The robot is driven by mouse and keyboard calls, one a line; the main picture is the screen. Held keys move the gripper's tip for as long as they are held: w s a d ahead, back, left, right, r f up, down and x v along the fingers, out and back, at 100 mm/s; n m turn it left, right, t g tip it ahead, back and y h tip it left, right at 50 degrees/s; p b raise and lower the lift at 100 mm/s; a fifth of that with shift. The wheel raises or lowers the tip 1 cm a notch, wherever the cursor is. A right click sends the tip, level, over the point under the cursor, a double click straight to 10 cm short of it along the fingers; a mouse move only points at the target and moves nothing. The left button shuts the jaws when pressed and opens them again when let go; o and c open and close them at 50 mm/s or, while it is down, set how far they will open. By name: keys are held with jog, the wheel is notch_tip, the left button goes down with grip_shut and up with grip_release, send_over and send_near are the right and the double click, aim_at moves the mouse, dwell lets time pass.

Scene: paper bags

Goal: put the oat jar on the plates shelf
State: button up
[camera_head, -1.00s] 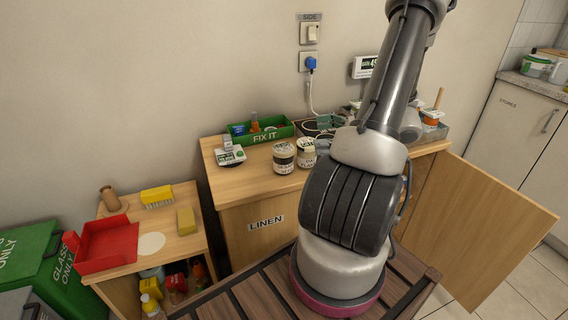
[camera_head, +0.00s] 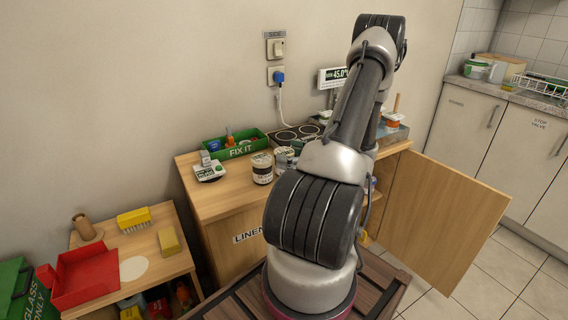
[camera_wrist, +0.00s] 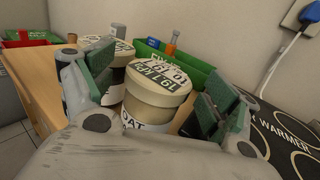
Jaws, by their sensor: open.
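The oat jar (camera_wrist: 156,98), pale-lidded with "OAT" partly readable, stands between the open fingers of my gripper (camera_wrist: 160,88) in the wrist view. Its lid has dark print. I see no clear grip on it. A second, similar jar (camera_wrist: 120,52) stands just behind it. My gripper is mostly hidden there. No plates shelf label is readable; the cabinet with the open door (camera_head: 440,215) has its inside mostly hidden by my arm.
A dark plate warmer (camera_wrist: 290,135) lies right of my gripper. A red tray (camera_head: 86,277) sits on the lower left unit. The open door juts into the floor space.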

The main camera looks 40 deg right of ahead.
jog(key=shift+r, duration=0.1)
jog(key=c, duration=1.6)
